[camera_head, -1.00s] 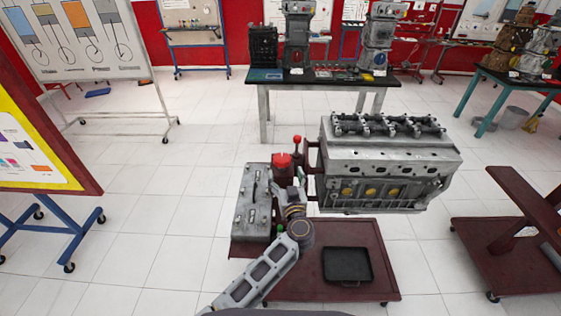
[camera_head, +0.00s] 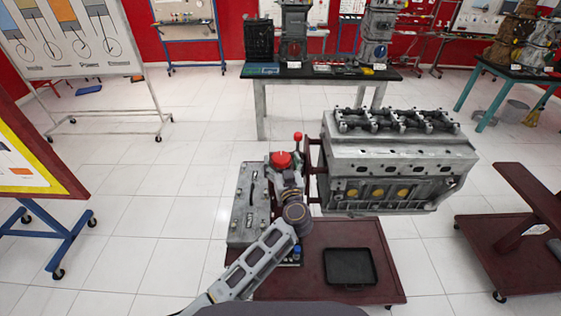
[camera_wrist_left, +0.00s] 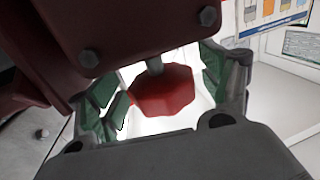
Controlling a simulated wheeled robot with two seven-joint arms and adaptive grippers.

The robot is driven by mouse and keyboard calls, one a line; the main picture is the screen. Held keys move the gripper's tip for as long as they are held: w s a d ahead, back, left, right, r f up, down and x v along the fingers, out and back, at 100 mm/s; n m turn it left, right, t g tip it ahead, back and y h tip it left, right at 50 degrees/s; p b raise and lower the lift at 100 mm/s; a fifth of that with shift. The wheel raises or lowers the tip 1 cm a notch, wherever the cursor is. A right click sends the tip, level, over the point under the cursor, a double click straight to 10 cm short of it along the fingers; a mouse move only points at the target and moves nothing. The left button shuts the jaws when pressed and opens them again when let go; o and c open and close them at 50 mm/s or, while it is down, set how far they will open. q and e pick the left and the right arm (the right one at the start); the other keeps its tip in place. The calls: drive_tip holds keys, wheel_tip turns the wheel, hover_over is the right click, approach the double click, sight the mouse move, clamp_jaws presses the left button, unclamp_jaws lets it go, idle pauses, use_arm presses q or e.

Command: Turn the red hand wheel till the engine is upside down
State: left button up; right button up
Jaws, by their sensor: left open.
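The grey engine (camera_head: 392,160) is mounted on a dark red stand (camera_head: 290,275), with its valve-gear side up. The red hand wheel (camera_head: 281,160) is at the left end of the engine mount. It also shows in the left wrist view as a faceted red knob (camera_wrist_left: 160,92) on a grey stem. My left gripper (camera_wrist_left: 163,98) is open, its green-padded fingers on either side of the wheel; I cannot tell whether they touch it. In the head view my left gripper (camera_head: 285,168) partly hides the wheel's lower side. My right gripper is not in view.
A red-topped lever (camera_head: 298,136) stands just behind the wheel. A grey box (camera_head: 248,205) is left of it, and a black tray (camera_head: 350,267) lies on the stand base. Another dark red stand (camera_head: 505,245) is at right.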

use_arm(q)
drive_tip(key=shift+w, duration=0.1)
drive_tip(key=shift+r, duration=0.1)
drive_tip(key=c, duration=1)
drive_tip(key=m+h+p, duration=0.1)
drive_tip(key=p, duration=0.3)
drive_tip(key=shift+a+h, duration=0.1)
drive_tip(key=shift+h, duration=0.3)
drive_tip(key=shift+m+h+p, duration=0.8)
drive_tip(key=shift+h+p, duration=0.2)
drive_tip(key=shift+h, duration=0.1)
drive_tip(key=shift+m+h, duration=0.7)
drive_tip(key=shift+h, duration=0.4)
